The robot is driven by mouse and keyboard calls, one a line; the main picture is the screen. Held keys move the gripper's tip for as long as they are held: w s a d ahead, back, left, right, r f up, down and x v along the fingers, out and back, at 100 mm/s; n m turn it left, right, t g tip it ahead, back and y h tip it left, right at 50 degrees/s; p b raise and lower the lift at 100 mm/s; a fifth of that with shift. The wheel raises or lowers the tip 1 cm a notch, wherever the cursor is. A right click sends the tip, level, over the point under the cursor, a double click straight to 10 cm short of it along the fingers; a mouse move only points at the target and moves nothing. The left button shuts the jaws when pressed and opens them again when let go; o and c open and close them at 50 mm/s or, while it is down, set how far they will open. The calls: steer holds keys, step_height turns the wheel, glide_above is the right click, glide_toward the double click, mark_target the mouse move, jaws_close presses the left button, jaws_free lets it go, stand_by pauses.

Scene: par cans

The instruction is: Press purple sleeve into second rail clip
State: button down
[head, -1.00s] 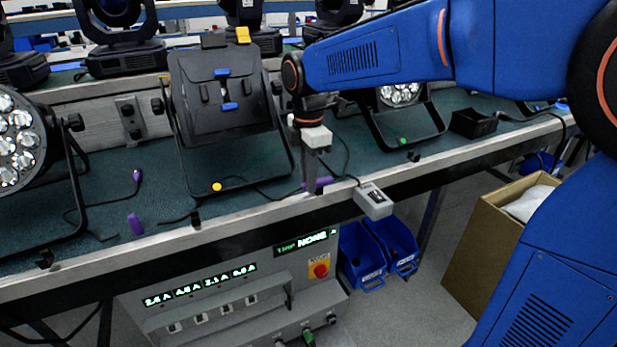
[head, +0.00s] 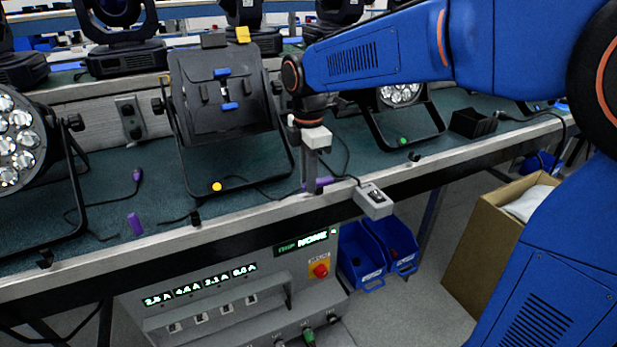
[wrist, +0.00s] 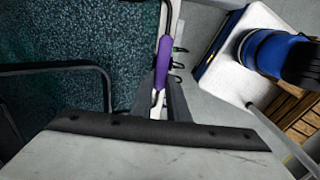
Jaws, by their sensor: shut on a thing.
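My gripper (head: 312,182) points down at the bench's front rail, shut on a purple sleeve (head: 324,181). In the wrist view the purple sleeve (wrist: 162,62) runs lengthwise from between the fingertips (wrist: 160,98), with a white end nearer the gripper and a dark cable at its far end. Black rail clips show along the front edge: one at far left (head: 45,259), one further right (head: 195,218) and one right of the gripper (head: 413,156). Small dark hooks (wrist: 178,58) lie beside the sleeve in the wrist view. Whether the sleeve sits in a clip cannot be told.
Another purple sleeve (head: 135,224) stands on the bench (head: 105,205) at left, near a purple-ended cable (head: 136,177). A large par can (head: 222,100) stands left of my gripper. A grey switch box (head: 373,200) hangs at the front edge, close on the right.

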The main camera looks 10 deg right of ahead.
steer(key=shift+s+f, duration=0.1)
steer(key=shift+f, duration=0.9)
stand_by(0.8)
steer(key=c, duration=1.6)
jaws_free()
steer(key=shift+c, duration=0.2)
steer(key=shift+r, duration=0.1)
